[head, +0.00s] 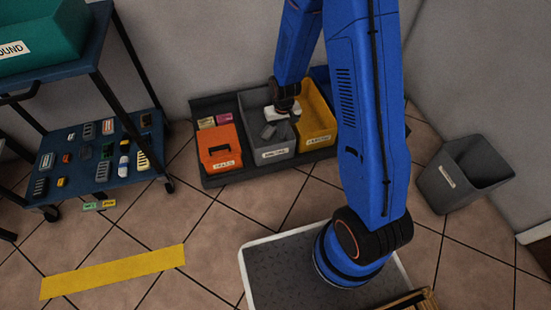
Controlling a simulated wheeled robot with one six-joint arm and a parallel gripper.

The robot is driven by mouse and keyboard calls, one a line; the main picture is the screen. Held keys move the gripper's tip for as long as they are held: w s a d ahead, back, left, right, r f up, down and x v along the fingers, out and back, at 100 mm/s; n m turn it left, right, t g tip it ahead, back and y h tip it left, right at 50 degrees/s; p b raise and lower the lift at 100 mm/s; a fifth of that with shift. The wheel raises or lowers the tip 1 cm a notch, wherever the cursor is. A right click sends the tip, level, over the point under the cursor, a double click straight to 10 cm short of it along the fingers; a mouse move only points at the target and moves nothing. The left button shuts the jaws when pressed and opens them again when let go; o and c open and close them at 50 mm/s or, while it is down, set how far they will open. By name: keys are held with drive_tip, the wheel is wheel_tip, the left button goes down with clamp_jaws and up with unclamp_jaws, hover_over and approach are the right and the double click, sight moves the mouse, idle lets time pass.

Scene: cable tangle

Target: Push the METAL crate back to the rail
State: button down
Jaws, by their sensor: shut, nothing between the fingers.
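A grey crate (253,108) stands in the middle of the row, with a white label on its front. The label is too small to read for certain, so I cannot confirm that it says METAL. My gripper (269,130) points down over the grey crate's inside, shut and empty. Whether it touches a crate wall is unclear. The dark rail (212,104) runs behind the crates along the wall, partly hidden by the crates and my arm.
An orange crate (216,138) stands left, a yellow crate (313,107) right, close beside the grey one. A blue crate (320,74) is mostly hidden by my arm. A grey bin (455,183) stands right. A blue cart (92,182) stands left. Floor before the crates is clear.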

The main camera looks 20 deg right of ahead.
wheel_tip(320, 180, down, 21)
drive_tip(key=s+a, duration=0.1)
drive_tip(key=shift+w+a+f+g, duration=0.1)
drive_tip(key=shift+w+g, duration=0.1)
drive_tip(key=shift+w, duration=0.8)
drive_tip(key=shift+w+a+f+g, duration=0.1)
drive_tip(key=shift+w+g, duration=0.1)
drive_tip(key=shift+w, duration=0.75)
drive_tip(key=shift+w, duration=0.1)
drive_tip(key=w, duration=1)
drive_tip(key=shift+w, duration=0.25)
drive_tip(key=shift+s, duration=0.15)
